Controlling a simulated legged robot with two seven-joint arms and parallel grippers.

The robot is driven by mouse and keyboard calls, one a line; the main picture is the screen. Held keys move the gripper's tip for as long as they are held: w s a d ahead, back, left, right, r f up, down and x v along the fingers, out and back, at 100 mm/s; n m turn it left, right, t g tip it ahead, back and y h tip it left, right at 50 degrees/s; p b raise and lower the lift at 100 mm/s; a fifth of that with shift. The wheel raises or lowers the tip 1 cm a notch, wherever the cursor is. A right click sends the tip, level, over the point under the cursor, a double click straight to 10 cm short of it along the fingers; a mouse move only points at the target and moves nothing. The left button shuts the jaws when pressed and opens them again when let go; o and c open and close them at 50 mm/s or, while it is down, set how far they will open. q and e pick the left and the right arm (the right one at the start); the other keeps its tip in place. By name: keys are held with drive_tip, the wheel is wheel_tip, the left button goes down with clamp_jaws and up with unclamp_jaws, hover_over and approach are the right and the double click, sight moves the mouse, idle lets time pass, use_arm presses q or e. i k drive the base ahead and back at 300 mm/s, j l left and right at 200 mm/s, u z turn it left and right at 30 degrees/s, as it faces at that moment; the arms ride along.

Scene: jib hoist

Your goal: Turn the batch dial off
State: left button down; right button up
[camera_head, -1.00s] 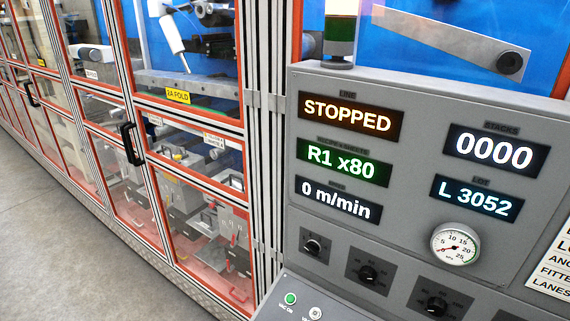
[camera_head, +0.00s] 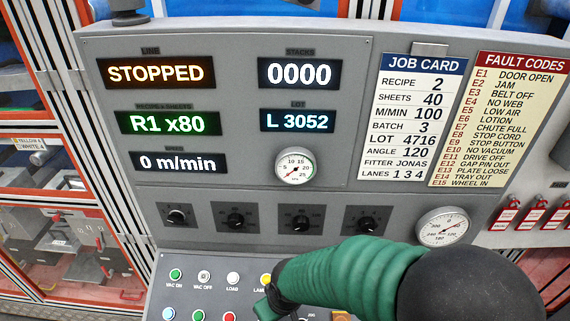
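A row of four black dials sits on the grey control panel (camera_head: 420,200): a first dial (camera_head: 175,215), a second dial (camera_head: 235,217), a third dial (camera_head: 300,222) and a fourth dial (camera_head: 366,224). Their labels are too small to read, so I cannot tell which is the batch dial. My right arm, in a green ribbed sleeve with a black rounded joint, crosses the lower right below the dials. A small green part shows at its left end, over the button panel; whether its fingers are open is not clear. My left gripper is not in view.
Displays read STOPPED (camera_head: 155,73), 0000, R1 x80, L 3052 and 0 m/min. A job card (camera_head: 419,120) lists batch 3. A fault codes sheet (camera_head: 498,125), two gauges, red lockout tags (camera_head: 530,218) and a sloped panel of coloured buttons (camera_head: 204,276) surround the dials.

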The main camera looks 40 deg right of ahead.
sight(366, 224)
drive_tip(key=k+z, duration=0.1)
drive_tip(key=z, duration=0.7)
drive_tip(key=k+l+z, duration=0.1)
drive_tip(key=z, duration=0.3)
